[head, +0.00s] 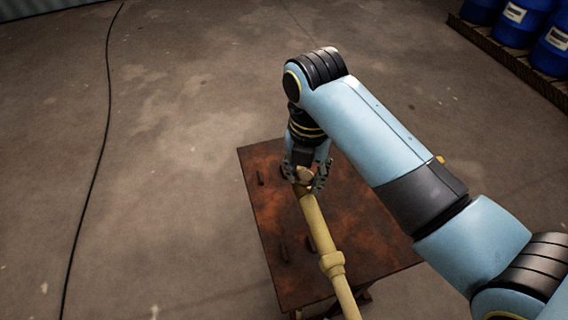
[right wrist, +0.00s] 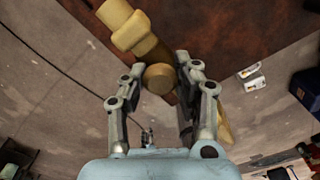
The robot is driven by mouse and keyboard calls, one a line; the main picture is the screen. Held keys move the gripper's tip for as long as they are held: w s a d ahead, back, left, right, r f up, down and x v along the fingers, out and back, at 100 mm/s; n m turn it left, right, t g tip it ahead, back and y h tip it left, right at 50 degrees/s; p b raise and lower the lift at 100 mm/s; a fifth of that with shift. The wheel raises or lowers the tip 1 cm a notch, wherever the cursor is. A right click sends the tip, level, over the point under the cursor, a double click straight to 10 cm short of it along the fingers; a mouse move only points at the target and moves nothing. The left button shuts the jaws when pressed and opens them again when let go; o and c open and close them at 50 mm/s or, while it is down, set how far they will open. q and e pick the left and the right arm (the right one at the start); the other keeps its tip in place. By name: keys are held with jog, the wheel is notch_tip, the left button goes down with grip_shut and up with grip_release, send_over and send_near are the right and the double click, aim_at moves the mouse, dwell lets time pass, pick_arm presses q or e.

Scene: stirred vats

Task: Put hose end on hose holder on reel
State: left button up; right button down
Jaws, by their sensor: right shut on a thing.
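A yellow hose-like length (head: 318,225) with a thick collar (head: 332,264) runs from the bottom edge up to my right gripper (head: 306,180) in the head view. My right gripper is shut on its upper end, over the rusty brown tabletop. In the right wrist view the yellow piece (right wrist: 130,28) reaches in from the top left, and a round yellow end (right wrist: 159,78) sits between the fingers of the right gripper (right wrist: 160,85). The fingers partly hide the gripped part. I cannot make out a reel or a hose holder. My left gripper is out of view.
The rusty table (head: 375,235) has a few small dark upright pieces on it. A black cable (head: 97,170) lies on the concrete floor at left. Blue drums (head: 520,22) stand on a pallet (head: 510,60) at top right. The floor left of the table is otherwise clear.

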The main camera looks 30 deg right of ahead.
jog(key=w+f, duration=0.2)
jog(key=f, duration=0.1)
jog(key=w+a+f, duration=0.1)
jog(key=w+f, duration=0.1)
jog(key=w, duration=0.1)
jog(key=w+f, duration=0.3)
jog(key=shift+w+a+f+b, duration=0.2)
jog(key=shift+a+f+b, duration=0.1)
jog(key=shift+f+b, duration=0.1)
jog(key=shift+f, duration=0.15)
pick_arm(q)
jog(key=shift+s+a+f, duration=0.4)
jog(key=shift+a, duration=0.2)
pick_arm(e)
jog(key=c, duration=1)
grip_release()
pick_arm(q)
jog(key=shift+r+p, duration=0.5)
pick_arm(e)
notch_tip(320, 180, up, 12)
jog(key=shift+r, duration=0.1)
